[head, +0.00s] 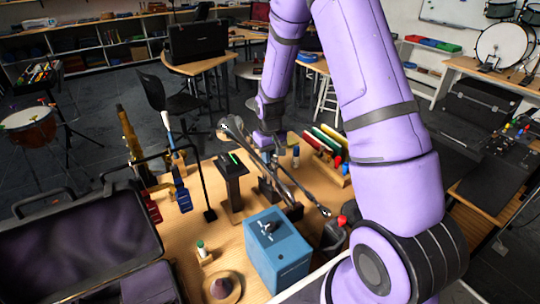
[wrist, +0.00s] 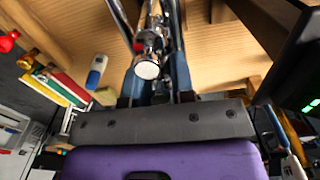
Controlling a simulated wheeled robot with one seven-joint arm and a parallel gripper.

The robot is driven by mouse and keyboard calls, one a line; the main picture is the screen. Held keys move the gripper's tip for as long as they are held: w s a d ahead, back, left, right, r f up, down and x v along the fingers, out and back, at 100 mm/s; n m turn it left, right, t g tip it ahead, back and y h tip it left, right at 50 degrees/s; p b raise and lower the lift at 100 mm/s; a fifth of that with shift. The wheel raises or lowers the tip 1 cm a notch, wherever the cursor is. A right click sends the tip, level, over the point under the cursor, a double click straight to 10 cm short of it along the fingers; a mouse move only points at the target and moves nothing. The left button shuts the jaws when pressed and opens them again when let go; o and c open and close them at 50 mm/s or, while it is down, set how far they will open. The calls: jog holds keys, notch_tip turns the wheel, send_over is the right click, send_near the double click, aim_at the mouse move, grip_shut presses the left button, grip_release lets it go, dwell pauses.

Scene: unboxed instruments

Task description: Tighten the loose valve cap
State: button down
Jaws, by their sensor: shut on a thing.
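A silver brass instrument (head: 285,178) with long tubes lies slanted over a stand on the wooden table in the head view. In the wrist view its chrome tubing (wrist: 148,38) runs up from between my fingers. A round pale-ended chrome valve cap (wrist: 147,69) shows at the near end of this tubing. My gripper (head: 268,142) reaches down to the instrument, partly hidden by its own arm and the tubes. In the wrist view my gripper (wrist: 154,80) has its blue-grey fingers on either side of the cap, closed on it. The cap's thread and seat are hidden.
A dark stand with a green-lit box (head: 232,160) rises left of the instrument. A blue box (head: 277,250) stands in front, and coloured bars (head: 325,142) stand to the right. An open black case (head: 75,240) fills the left.

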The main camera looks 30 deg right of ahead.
jog(key=shift+m, duration=0.6)
jog(key=c, duration=1)
grip_release()
jog(key=shift+o, duration=0.2)
jog(key=shift+r, duration=0.1)
notch_tip(320, 180, up, 11)
jog(key=shift+f, duration=0.2)
